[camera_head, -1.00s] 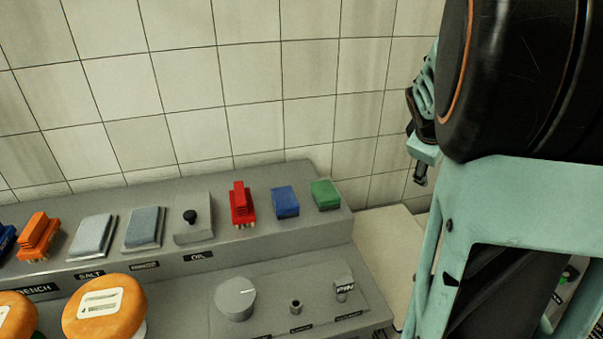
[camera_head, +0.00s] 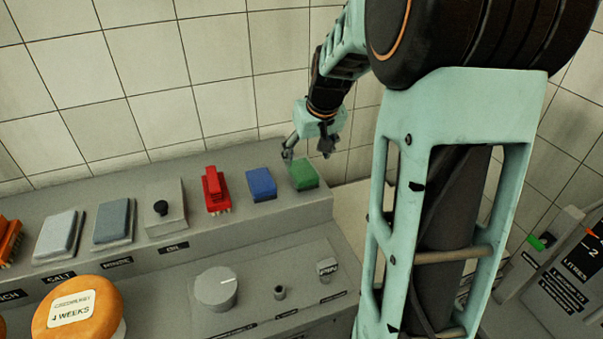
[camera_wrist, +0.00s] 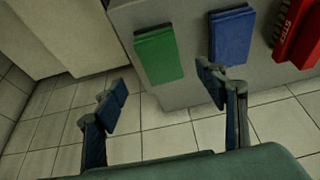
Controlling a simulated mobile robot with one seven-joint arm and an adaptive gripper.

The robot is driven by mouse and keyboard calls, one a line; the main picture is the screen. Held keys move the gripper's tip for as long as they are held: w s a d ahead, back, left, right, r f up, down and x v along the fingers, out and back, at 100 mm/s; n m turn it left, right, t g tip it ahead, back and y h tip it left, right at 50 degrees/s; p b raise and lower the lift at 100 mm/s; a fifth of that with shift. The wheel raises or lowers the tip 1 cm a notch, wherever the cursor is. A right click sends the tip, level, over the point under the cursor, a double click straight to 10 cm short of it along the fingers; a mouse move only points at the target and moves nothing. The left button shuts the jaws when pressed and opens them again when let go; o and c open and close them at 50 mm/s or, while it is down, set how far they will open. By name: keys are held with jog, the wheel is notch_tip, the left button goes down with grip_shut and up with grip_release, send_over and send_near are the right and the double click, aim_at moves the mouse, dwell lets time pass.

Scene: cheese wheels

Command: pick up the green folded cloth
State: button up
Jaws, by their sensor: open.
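The green folded cloth (camera_head: 303,174) lies at the right end of the grey bench's raised back shelf. It also shows in the wrist view (camera_wrist: 158,54), at the shelf's edge and beyond my fingertips. My gripper (camera_head: 308,154) is open and empty, apart from the cloth; in the head view it appears above and behind it. In the wrist view its two fingers (camera_wrist: 160,88) are spread wide, with the cloth seen ahead between them. A blue folded cloth (camera_head: 261,184) lies just left of the green one; it is also in the wrist view (camera_wrist: 231,36).
A red brush (camera_head: 215,190) stands left of the blue cloth, near a block with a black knob (camera_head: 163,206) and grey pads (camera_head: 113,221). An orange cheese wheel (camera_head: 77,307) is at the lower left. The tiled wall (camera_head: 130,70) rises close behind the shelf.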

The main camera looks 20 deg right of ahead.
aim_at(303, 170)
jog(key=shift+p+x, duration=0.55)
jog(key=shift+x, duration=2.8)
jog(key=shift+w, duration=0.2)
jog(key=shift+f+b, duration=0.2)
jog(key=shift+b, duration=0.2)
jog(key=c, duration=1.1)
jog(key=shift+c, duration=0.2)
jog(key=shift+r, duration=0.15)
